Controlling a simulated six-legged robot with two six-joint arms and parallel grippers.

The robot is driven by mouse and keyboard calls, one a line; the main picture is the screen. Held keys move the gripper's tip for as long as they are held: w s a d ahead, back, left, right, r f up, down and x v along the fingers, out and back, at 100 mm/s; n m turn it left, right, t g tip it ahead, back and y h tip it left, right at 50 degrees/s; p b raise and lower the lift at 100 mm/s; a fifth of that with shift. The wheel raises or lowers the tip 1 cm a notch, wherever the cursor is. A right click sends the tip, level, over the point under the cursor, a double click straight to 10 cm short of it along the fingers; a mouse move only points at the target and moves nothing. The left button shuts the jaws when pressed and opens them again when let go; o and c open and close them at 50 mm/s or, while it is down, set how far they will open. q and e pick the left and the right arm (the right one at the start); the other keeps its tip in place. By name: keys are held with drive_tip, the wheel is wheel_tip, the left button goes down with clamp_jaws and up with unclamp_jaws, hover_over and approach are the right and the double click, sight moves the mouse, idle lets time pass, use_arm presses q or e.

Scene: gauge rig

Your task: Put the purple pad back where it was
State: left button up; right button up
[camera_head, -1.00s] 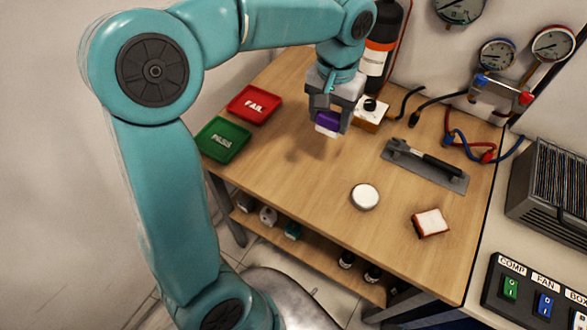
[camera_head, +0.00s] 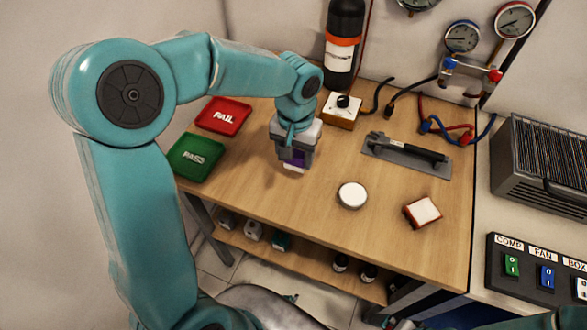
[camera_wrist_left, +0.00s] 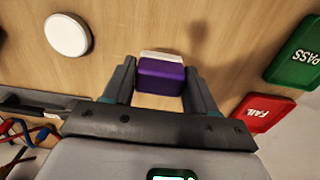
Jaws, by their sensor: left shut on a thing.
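The purple pad (camera_head: 297,156), a small block with a white underside, is held by my left gripper (camera_head: 294,152) over the wooden table, right of the two trays. In the left wrist view, the pad (camera_wrist_left: 160,78) sits between the two dark fingers of the left gripper (camera_wrist_left: 160,88), which are shut on its sides. The pad's white face shows at its far edge. The pad appears a little above the table; the exact gap cannot be told. My right gripper is not in view.
A red FAIL tray (camera_head: 223,115) and green PASS tray (camera_head: 195,157) lie left. A white round disc (camera_head: 352,195), a red-and-white block (camera_head: 422,212) and a grey plate with a black-handled tool (camera_head: 407,154) lie right. A white-topped box (camera_head: 342,111) and black bottle (camera_head: 344,45) stand behind.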

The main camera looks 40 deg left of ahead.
use_arm(q)
wheel_tip(320, 180, down, 6)
drive_tip(key=shift+a, duration=0.1)
idle(0.4)
drive_tip(key=shift+f+b, duration=0.2)
drive_tip(key=shift+b, duration=0.1)
drive_tip(key=o, duration=1)
drive_tip(key=shift+r, duration=0.15)
wheel_tip(320, 180, up, 12)
drive_tip(key=shift+r+p, duration=0.1)
drive_tip(key=shift+p, duration=0.45)
